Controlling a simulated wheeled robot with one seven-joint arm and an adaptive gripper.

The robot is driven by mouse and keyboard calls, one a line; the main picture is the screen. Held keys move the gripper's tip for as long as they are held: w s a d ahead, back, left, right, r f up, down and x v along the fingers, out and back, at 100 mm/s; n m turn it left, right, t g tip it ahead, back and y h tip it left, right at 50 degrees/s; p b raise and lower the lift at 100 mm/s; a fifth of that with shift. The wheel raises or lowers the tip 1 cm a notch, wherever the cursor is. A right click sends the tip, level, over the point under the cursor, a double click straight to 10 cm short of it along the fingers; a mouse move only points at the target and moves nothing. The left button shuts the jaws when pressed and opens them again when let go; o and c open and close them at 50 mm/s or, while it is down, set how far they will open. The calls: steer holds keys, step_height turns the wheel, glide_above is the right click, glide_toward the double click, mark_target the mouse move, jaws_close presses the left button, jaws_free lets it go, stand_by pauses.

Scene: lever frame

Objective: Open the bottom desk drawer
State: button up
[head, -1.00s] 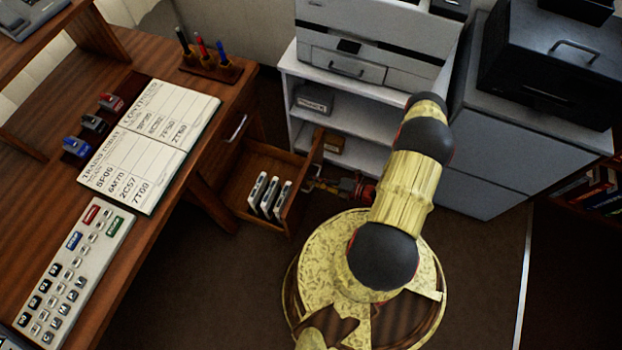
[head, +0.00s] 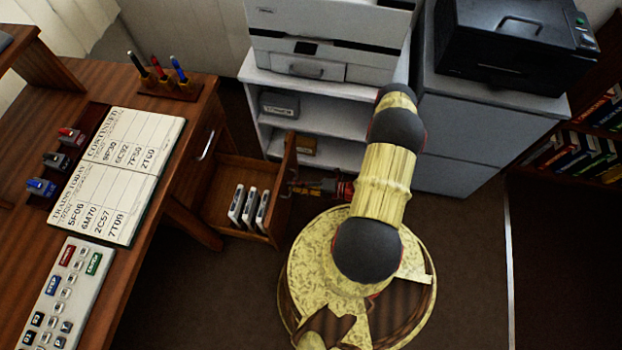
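The bottom desk drawer (head: 233,224) stands pulled out from the right side of the wooden desk, in the head view. Several white-and-dark cartridges stand upright inside it. Its front panel (head: 287,192) faces right, toward my arm. My gripper (head: 297,187) is low at the outer face of that panel, close to or touching it. The drawer's handle is hidden, and the fingers are too small and dark to show whether they are closed on it. A closed upper drawer with a metal handle (head: 206,145) is above it on the desk.
A white shelf unit (head: 335,115) bearing a printer (head: 325,35) stands behind the drawer. A grey cabinet (head: 455,145) with a black machine on top is to its right. An open logbook (head: 118,175) and a keypad (head: 65,295) lie on the desk. Carpet at right is clear.

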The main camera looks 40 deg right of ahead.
steer(key=v, duration=1)
steer(key=shift+s+d, duration=0.15)
steer(key=shift+s, duration=0.1)
